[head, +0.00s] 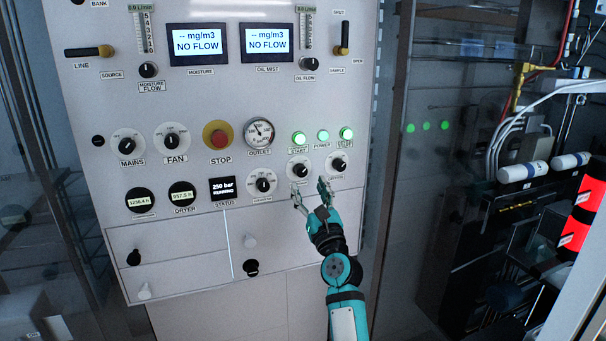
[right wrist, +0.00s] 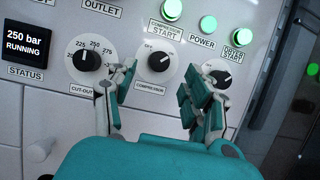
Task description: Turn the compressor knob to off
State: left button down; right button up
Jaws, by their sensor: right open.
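The compressor knob (right wrist: 160,62) is a black knob with a white pointer on a round white dial, labelled COMPRESSOR in the right wrist view. In the head view the knob (head: 300,170) sits in the lower right of the panel, just above my gripper. My right gripper (head: 310,190) is open and empty, its fingers pointing up at the panel. In the right wrist view the gripper (right wrist: 160,84) has one finger on each side of the compressor dial; I cannot tell whether they touch the panel. My left gripper is not in view.
The cut-out knob (right wrist: 87,58) is left of the compressor knob, and the dryer knob (right wrist: 220,77) is right, partly behind a finger. Green lit buttons (head: 299,138) are above. The status display (head: 223,187) reads 250 bar RUNNING. A red stop button (head: 220,139) is farther left.

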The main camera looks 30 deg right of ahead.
aim_at(302, 172)
jog(key=x, duration=0.5)
jog(key=shift+w+d+r+b, duration=0.1)
jog(key=shift+w+b, duration=0.25)
jog(key=shift+b, duration=0.05)
grip_shut()
